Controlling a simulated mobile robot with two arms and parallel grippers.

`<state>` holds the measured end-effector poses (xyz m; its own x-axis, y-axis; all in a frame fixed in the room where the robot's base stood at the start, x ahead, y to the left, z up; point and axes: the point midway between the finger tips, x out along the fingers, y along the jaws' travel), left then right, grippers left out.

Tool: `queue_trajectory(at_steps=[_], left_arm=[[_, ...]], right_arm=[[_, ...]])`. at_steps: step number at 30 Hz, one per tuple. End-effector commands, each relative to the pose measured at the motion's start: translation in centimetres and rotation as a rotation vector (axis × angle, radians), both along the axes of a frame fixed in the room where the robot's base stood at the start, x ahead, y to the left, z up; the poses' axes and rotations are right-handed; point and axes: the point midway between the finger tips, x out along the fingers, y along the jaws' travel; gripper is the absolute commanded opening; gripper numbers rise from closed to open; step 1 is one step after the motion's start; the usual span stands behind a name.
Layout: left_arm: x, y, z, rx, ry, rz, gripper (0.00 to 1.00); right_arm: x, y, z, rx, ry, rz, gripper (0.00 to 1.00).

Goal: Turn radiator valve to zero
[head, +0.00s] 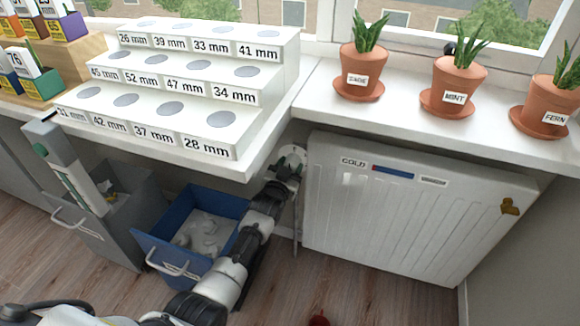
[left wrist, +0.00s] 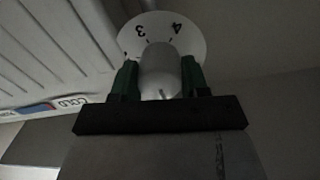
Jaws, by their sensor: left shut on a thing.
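The radiator valve (head: 293,156) sits at the upper left corner of the white radiator (head: 400,210), under the sill. In the left wrist view its pale rounded knob (left wrist: 160,68) stands before a white dial disc (left wrist: 188,28) marked 3 and 4, which read upside down. A short dark mark shows on the knob's near end. My left gripper (left wrist: 160,80) has its green fingers on both sides of the knob, shut on it. In the head view the left gripper (head: 288,171) is small and partly covers the valve. The rest of the dial is hidden. My right gripper is not in view.
A white stepped stand (head: 262,130) with millimetre labels overhangs left of the valve. Potted plants labelled SAGE (head: 361,78), MINT (head: 458,82) and FERN (head: 553,100) stand on the sill.

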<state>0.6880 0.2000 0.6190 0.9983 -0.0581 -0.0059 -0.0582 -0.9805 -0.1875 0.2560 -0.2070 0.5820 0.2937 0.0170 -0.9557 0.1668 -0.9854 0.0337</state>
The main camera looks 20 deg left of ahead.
Motion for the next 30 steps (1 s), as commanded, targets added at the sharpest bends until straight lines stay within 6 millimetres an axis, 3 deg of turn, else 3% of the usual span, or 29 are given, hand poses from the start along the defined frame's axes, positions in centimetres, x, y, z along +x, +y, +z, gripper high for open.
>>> queue_trajectory(at_steps=[12,13,17,29,30], left_arm=[[-0.08,0.0,-0.24,-0.01,0.006,0.0,0.21],[-0.08,-0.01,-0.25,-0.01,0.006,0.0,0.5],[-0.06,-0.01,-0.19,-0.009,0.005,0.0,0.7],[-0.57,0.02,-0.08,-0.008,0.004,0.0,0.71],[-0.87,0.04,-0.01,-0.007,0.002,0.0,0.71]], right_arm=[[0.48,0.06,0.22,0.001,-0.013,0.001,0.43],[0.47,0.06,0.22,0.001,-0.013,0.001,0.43],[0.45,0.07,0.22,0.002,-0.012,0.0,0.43],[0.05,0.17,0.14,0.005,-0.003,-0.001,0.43],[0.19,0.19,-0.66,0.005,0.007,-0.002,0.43]])
